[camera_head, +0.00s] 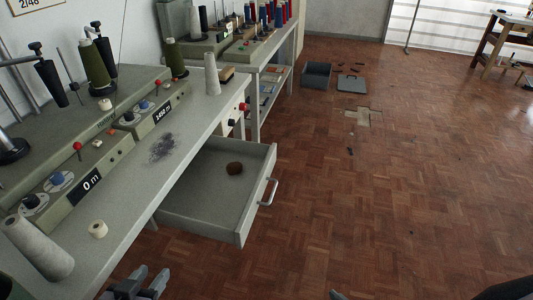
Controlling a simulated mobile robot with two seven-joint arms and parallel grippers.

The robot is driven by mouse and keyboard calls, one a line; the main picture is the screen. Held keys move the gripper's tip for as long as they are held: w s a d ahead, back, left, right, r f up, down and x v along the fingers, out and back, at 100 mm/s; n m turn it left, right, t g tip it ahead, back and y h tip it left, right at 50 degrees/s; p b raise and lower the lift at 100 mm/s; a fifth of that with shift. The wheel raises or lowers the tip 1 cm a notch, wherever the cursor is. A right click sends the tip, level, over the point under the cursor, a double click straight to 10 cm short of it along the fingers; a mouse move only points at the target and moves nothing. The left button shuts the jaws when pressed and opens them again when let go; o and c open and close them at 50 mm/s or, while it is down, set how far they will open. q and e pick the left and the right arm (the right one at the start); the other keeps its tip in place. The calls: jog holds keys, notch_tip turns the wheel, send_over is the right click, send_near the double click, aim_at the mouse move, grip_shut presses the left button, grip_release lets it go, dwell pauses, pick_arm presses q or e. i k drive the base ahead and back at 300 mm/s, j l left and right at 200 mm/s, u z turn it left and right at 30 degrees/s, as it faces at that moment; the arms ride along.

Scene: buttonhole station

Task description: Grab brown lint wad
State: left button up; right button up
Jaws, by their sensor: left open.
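The brown lint wad (235,168) is a small round dark-brown clump. It lies on the floor of an open grey drawer (258,205), towards the drawer's right side. The drawer is pulled out from under the grey machine table. My left gripper (149,279) is at the bottom edge, in front of and to the left of the drawer. It is open, with nothing seen between its fingers, and is well apart from the wad. At the bottom right only dark parts show, perhaps of my right arm or gripper, mostly cut off.
The table (132,208) carries thread cones, counters and knobs. A grey lint patch (162,147), a white cone (212,74), a large cone (38,246) and a small spool (98,229) lie or stand on it. The drawer handle (269,192) juts right. The parquet floor to the right is mostly clear.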

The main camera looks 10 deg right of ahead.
aim_at(232, 168)
jog(key=i+l+z, duration=0.1)
jog(key=i+z, duration=0.65)
jog(key=i+l+u, duration=0.15)
jog(key=u, duration=0.25)
jog(key=i, duration=0.1)
